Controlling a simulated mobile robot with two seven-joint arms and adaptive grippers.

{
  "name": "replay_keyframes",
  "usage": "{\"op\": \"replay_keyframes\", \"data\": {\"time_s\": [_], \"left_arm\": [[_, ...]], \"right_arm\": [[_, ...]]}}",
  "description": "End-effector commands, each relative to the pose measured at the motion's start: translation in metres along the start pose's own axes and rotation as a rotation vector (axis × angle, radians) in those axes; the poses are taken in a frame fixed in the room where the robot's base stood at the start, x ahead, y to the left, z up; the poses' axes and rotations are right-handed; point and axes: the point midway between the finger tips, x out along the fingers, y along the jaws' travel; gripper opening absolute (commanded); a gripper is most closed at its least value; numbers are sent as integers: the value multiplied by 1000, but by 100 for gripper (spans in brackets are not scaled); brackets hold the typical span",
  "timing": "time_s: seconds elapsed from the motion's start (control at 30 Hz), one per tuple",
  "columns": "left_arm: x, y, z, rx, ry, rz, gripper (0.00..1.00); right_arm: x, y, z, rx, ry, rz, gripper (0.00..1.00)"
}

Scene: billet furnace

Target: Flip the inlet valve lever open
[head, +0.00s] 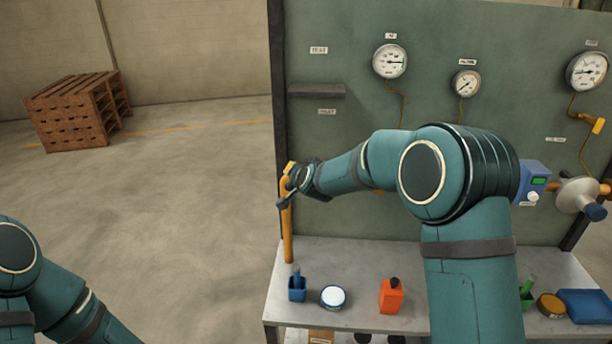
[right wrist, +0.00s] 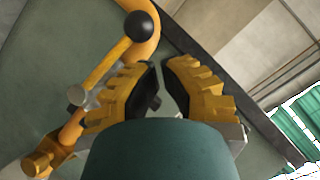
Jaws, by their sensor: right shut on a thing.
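The inlet valve sits on a yellow pipe (head: 287,235) at the panel's left edge. In the right wrist view the pipe (right wrist: 110,62) runs behind the fingers, with a black ball knob (right wrist: 142,26) at the top and a grey valve part (right wrist: 85,97) on the left. My right gripper (head: 287,186) is at the pipe's upper part. Its yellow-padded fingers (right wrist: 160,72) are nearly together, shut on what I take to be the valve lever; the gripped part is mostly hidden. My left gripper is out of view.
The bench (head: 345,255) below holds a blue holder (head: 297,291), a round white-topped tin (head: 333,297) and an orange container (head: 391,298). Gauges (head: 390,62) line the panel (head: 340,150). Open floor lies to the left, with wooden crates (head: 75,115) far back.

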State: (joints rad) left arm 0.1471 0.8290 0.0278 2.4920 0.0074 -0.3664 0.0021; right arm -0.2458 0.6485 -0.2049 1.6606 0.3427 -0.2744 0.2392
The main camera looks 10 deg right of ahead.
Motion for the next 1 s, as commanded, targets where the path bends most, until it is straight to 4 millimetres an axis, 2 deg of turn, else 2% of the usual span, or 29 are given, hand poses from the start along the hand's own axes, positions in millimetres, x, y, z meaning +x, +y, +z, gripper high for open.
{"op": "replay_keyframes", "data": {"time_s": [0.03, 0.07, 0.13, 0.3, 0.5, 0.7, 1.0], "left_arm": [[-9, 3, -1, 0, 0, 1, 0], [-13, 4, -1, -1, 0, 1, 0], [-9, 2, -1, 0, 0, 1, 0], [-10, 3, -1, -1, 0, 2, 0], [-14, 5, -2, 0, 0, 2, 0], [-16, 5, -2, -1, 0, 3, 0], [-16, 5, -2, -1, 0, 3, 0]], "right_arm": [[-7, -7, -15, 1, 4, -2, 0], [-10, -9, -21, 1, 4, -3, 0], [-26, -13, -14, 0, 0, -6, 0], [-62, -20, -12, 1, 0, -5, 0], [-92, -28, -11, 1, 1, -4, 0], [-103, -29, -10, 0, 0, -2, 0], [-104, -29, -9, 0, 0, -1, 0]]}}
